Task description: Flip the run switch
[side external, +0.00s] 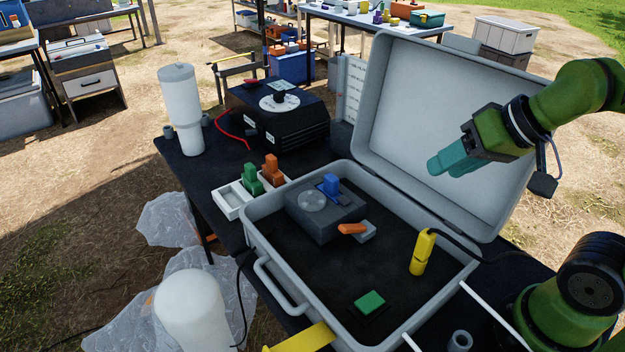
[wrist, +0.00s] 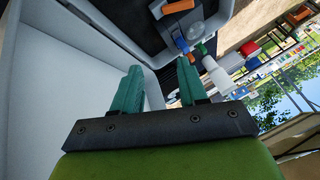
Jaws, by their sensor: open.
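My gripper (side external: 440,166) has teal fingers and hangs in the air in front of the raised lid of the grey case (side external: 262,225), above the case's right side. In the wrist view its two fingers (wrist: 160,76) are apart with nothing between them. On the case floor lies a green rectangular piece on a dark base (side external: 369,302), which looks like a switch. A dark grey block (side external: 318,222) in the case carries a clear round disc, a blue piece (side external: 331,184) and an orange lever (side external: 352,229). The lever also shows in the wrist view (wrist: 178,6). No label marks the run switch.
A yellow probe (side external: 421,252) stands at the case's right, with a dark cable. The open lid (side external: 430,110) rises behind. Left of the case are a white tray (side external: 231,200) with green and orange pieces, a black box (side external: 285,118) and a white cylinder (side external: 181,105).

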